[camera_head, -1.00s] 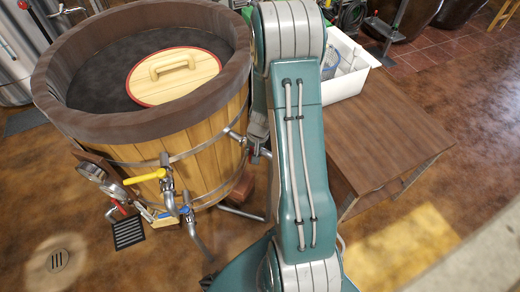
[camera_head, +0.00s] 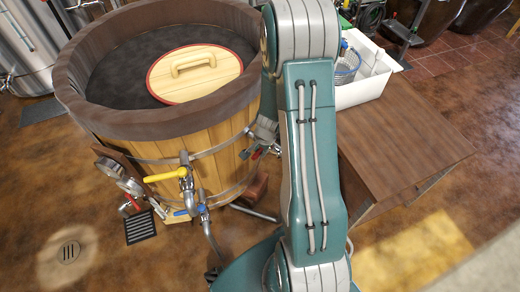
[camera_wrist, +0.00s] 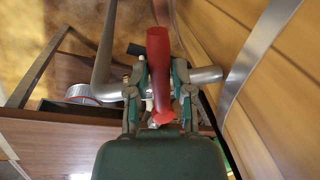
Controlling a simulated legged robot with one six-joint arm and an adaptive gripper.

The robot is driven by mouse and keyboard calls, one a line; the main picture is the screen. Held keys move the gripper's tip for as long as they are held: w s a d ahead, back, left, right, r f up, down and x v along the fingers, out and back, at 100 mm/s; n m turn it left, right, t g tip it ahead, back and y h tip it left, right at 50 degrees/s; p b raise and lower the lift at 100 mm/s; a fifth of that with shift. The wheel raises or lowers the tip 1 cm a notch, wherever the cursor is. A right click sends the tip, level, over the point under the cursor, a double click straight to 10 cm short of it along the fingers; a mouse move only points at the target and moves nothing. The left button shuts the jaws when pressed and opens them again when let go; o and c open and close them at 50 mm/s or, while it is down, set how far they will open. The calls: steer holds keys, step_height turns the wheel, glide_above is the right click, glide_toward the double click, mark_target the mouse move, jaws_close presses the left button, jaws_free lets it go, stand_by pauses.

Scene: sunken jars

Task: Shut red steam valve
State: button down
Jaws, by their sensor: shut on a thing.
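The red valve handle (camera_wrist: 158,70) stands up between my gripper's two fingers (camera_wrist: 158,90) in the wrist view. The fingers are shut on it from both sides. Metal pipe (camera_wrist: 208,75) runs behind and beside the handle. In the head view my gripper (camera_head: 264,138) is at the right side of the wooden tub, partly hidden by my arm. A bit of the red handle (camera_head: 256,153) shows just below it. The valve body is mostly hidden.
The wooden tub (camera_head: 120,115) has a round lid (camera_head: 195,73). On its front are a yellow-handled tap (camera_head: 165,175), a blue-handled valve (camera_head: 190,211) and gauges (camera_head: 108,166). A wooden table (camera_head: 410,135) with a white bin (camera_head: 365,90) stands at right.

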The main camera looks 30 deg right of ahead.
stand_by(0.4)
steer(key=c, duration=0.5)
jaws_free()
steer(key=shift+w+f, duration=0.1)
step_height(320, 180, up, 12)
steer(key=s, duration=0.2)
steer(key=shift+d, duration=0.3)
steer(key=shift+f, duration=0.1)
steer(key=s+a+r+n+t, duration=0.2)
steer(key=s+a+r+n, duration=0.2)
steer(key=a+r+n, duration=0.55)
steer(key=s+a+r+n+t, duration=0.1)
steer(key=s+a+r+n, duration=0.3)
steer(key=s+r, duration=0.6)
step_height(320, 180, up, 2)
steer(key=shift+s+a+r+t+h, duration=0.15)
steer(key=shift+a+r+t+h, duration=0.2)
steer(key=shift+a, duration=0.55)
